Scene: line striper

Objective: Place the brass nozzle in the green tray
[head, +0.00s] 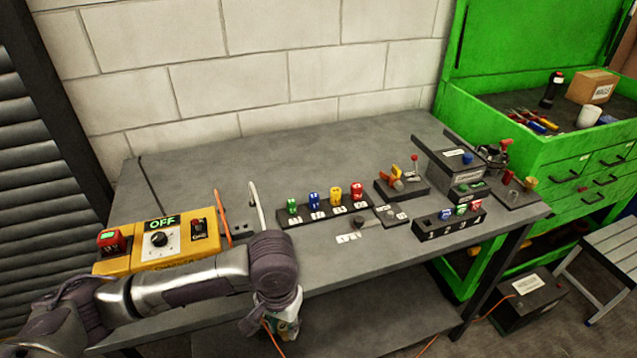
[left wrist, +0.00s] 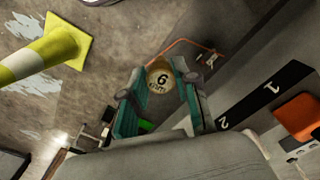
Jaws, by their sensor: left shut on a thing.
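My left gripper (head: 286,328) is low at the table's front edge in the head view, mostly hidden behind its own wrist. In the left wrist view its teal fingers (left wrist: 160,98) are shut on a round brass-coloured piece marked with a 6, which I take as the brass nozzle (left wrist: 158,76). The nozzle cannot be made out in the head view. No separate green tray is clear; the green tool cabinet (head: 520,137) at the right has an open, tray-like top with tools in it. My right gripper is not in view.
The grey table (head: 240,165) holds a yellow control box (head: 155,247), a black rack (head: 325,213) of coloured pieces, a smaller numbered rack (head: 450,224) and a grey device (head: 450,165). The table's back middle is clear.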

